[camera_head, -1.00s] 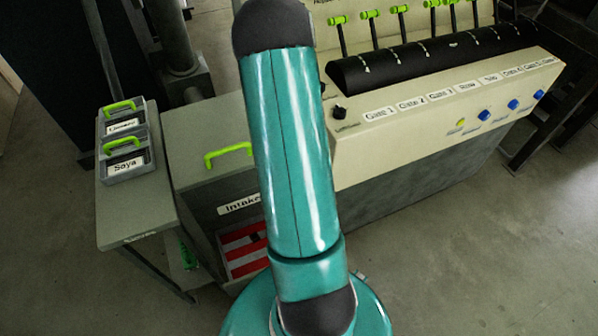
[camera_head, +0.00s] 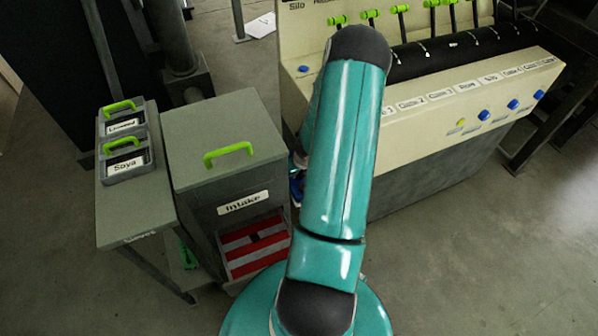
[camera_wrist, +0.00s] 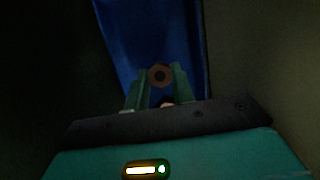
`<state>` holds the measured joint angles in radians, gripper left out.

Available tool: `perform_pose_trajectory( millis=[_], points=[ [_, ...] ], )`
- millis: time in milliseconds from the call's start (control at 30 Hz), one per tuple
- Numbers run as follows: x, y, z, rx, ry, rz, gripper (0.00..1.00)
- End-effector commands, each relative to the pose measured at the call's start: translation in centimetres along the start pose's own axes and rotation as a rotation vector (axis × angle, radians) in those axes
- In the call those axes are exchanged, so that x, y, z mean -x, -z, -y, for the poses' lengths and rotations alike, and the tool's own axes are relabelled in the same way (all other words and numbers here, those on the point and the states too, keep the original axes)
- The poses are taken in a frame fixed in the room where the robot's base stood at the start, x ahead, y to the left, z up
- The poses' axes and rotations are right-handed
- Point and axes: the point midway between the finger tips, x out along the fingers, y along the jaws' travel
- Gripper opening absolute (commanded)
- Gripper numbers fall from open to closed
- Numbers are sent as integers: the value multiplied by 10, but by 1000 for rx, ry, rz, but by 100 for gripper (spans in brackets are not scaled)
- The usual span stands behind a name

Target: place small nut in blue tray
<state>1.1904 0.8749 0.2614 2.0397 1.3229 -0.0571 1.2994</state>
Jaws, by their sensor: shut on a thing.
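In the wrist view my gripper (camera_wrist: 159,79) is shut on a small brown nut (camera_wrist: 159,68), held at its fingertips. The nut's dark hole faces the camera. The blue tray (camera_wrist: 130,28) lies beyond and below the nut, long and narrow, with dark surfaces on both sides. I cannot tell how high the nut is above it. Another small brownish thing (camera_wrist: 166,103) shows between the fingers near the palm, partly hidden. In the head view my arm hides the gripper and nut; only a bit of blue (camera_head: 296,186) shows between the intake box and the panel.
The intake box (camera_head: 222,128) with a green handle stands left of my arm, a red-striped opening (camera_head: 255,249) below. A cream control panel (camera_head: 440,110) with levers stands right. Two bins, Linseed (camera_head: 122,123) and Soya (camera_head: 127,165), sit on a side table (camera_head: 135,215).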

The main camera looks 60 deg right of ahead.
Motion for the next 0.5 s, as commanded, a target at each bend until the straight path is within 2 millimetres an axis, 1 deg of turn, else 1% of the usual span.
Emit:
perform_pose_trajectory(
  millis=[500],
  points=[
    [-5,0,1,-1,1,5,2]
  ],
)
